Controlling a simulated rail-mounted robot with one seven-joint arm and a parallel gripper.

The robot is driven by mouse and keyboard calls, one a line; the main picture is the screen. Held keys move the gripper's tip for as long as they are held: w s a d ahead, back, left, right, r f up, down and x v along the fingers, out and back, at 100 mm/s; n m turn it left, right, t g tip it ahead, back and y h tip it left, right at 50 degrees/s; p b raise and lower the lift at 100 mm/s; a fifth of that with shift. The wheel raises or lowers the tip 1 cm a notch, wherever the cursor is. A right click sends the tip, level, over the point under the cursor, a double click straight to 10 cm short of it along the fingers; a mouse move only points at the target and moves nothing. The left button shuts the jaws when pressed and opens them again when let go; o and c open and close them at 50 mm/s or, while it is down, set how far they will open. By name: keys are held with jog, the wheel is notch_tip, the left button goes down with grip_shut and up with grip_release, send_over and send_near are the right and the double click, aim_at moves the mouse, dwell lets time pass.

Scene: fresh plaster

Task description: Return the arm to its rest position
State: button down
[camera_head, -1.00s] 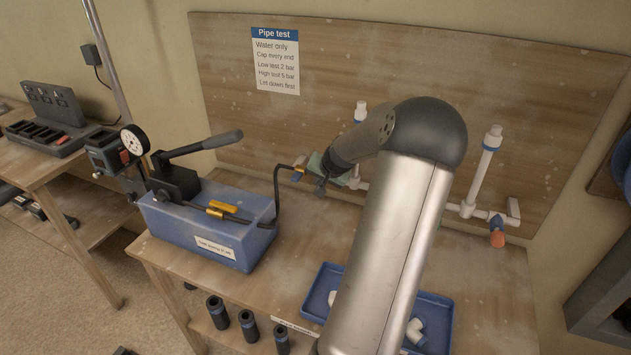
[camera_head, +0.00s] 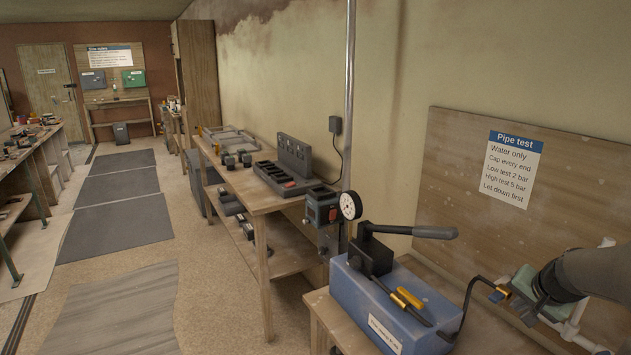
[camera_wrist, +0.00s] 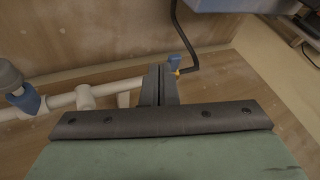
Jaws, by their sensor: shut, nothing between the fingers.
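My gripper (camera_wrist: 160,72) shows in the wrist view with its two dark fingers together and nothing between them. Its wide dark palm and green body fill the lower part of that view. The fingers point toward the white pipe (camera_wrist: 122,87) and the blue hose fitting (camera_wrist: 176,62); I cannot tell whether they touch. In the head view my dark wrist and green gripper body reach in from the right edge, close to the black hose's end (camera_head: 497,293). The fingers are not clear there, and most of my arm is out of frame.
The blue pump tank (camera_head: 365,305) with its black lever (camera_head: 415,232) and gauge (camera_head: 350,205) stands left of my gripper. The Pipe test board (camera_head: 460,190) rises behind. A wooden bench (camera_head: 235,185) with black trays is farther left. Floor with grey mats (camera_head: 115,180) lies clear beyond.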

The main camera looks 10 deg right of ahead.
jog(key=a+f+n+g+y, duration=0.2)
jog(key=a+n, duration=0.5)
jog(key=a, duration=1.9)
jog(key=s+a+n+g, duration=0.3)
jog(key=s+a+n, duration=0.2)
jog(key=s+a, duration=0.8)
jog(key=a+f, duration=0.1)
jog(key=a, duration=0.1)
jog(key=shift+s+a+g, duration=0.3)
jog(key=shift+s+a, duration=0.05)
jog(key=shift+a, duration=0.05)
